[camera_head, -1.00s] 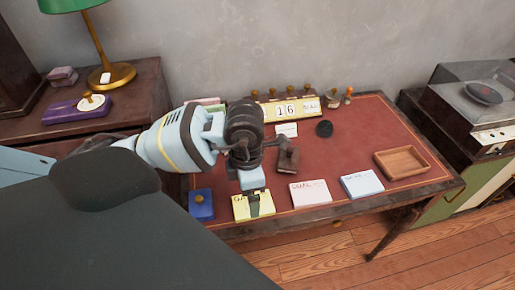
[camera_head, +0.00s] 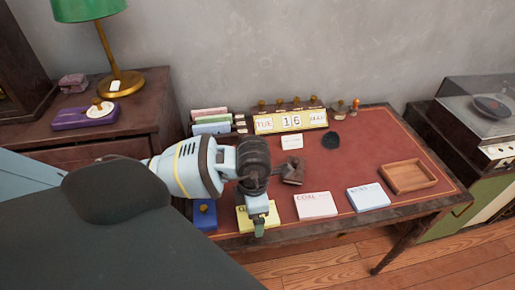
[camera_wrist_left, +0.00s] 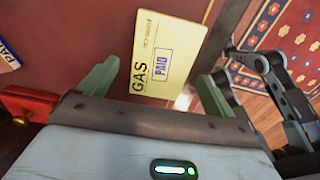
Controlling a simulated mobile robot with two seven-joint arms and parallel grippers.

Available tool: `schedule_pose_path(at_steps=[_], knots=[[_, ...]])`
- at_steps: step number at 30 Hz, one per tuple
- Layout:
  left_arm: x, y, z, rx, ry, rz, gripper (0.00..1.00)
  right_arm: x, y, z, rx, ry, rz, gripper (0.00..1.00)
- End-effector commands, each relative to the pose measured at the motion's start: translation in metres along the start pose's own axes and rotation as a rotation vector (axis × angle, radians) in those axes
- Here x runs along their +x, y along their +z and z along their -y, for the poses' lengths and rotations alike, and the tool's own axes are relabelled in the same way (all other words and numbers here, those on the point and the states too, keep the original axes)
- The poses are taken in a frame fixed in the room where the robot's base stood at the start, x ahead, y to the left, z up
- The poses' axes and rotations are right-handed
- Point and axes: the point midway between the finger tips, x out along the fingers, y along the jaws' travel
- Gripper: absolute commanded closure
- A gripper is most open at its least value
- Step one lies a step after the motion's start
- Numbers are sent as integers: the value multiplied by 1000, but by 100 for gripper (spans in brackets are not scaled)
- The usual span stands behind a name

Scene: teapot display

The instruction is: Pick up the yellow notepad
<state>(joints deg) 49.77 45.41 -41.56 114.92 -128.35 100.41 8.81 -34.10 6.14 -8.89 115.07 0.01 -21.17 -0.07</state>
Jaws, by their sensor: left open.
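The yellow notepad (camera_head: 271,216) lies flat near the front edge of the red-topped desk, partly hidden by my gripper. In the left wrist view the yellow notepad (camera_wrist_left: 170,48) shows "GAS" lettering and a blue "PAID" stamp. My left gripper (camera_head: 258,229) points down over the pad's front part. In the wrist view my left gripper (camera_wrist_left: 156,86) has its two green fingers spread apart, one toward each side of the pad's near end. Nothing is held between them. Contact with the pad cannot be told.
A blue block with a brass knob (camera_head: 204,214) sits left of the pad. A pink pad (camera_head: 316,206) and a light-blue pad (camera_head: 368,198) lie to the right. A brown stamp-like object (camera_head: 292,171) is behind the gripper. A wooden tray (camera_head: 408,177) stands at right.

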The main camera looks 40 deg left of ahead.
Motion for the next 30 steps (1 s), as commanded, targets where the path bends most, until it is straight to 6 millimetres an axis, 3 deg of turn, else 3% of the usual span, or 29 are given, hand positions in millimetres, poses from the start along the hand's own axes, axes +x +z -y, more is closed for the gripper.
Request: schedule_pose_path(at_steps=[3, 11, 22, 30], knots=[[10, 0, 0, 0, 0, -2, 9, 0, 0, 0, 0, 0, 0, 100], [11, 0, 0, 0, 1, 0, 10, 1, 0, 0, 0, 0, -1, 100], [10, 0, 0, 1, 1, 0, 59, 1, -2, 0, -1, 0, -4, 100], [9, 0, 0, 1, 1, 1, 60, 1, -2, 0, 0, 0, -4, 100]])
